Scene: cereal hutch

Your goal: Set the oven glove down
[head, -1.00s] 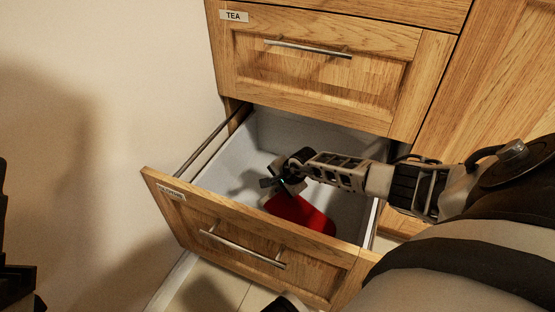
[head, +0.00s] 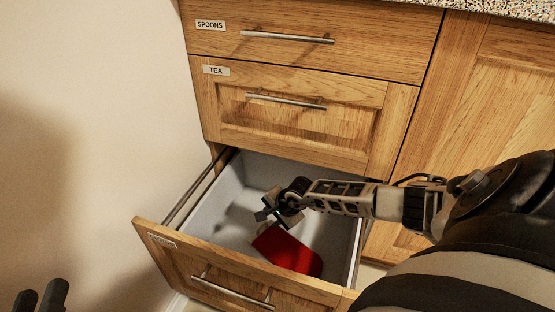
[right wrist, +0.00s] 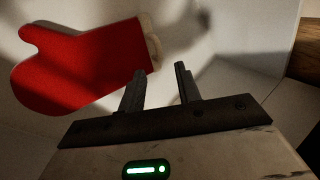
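The red oven glove (head: 288,252) lies in the open bottom drawer (head: 235,208), near its front. In the right wrist view the glove (right wrist: 85,65) lies flat with its pale cuff close to one finger. My right gripper (head: 270,208) is inside the drawer, just behind the glove in the head view. In the right wrist view its two fingers (right wrist: 160,85) are apart with only bare drawer surface between them. My left gripper (head: 40,296) shows at the lower left edge, outside the drawer, empty, its fingers apart.
Closed drawers labelled TEA (head: 290,110) and SPOONS (head: 300,40) are above the open one. A cupboard door (head: 475,100) stands to the right. A plain wall (head: 90,120) is on the left. The drawer is otherwise empty.

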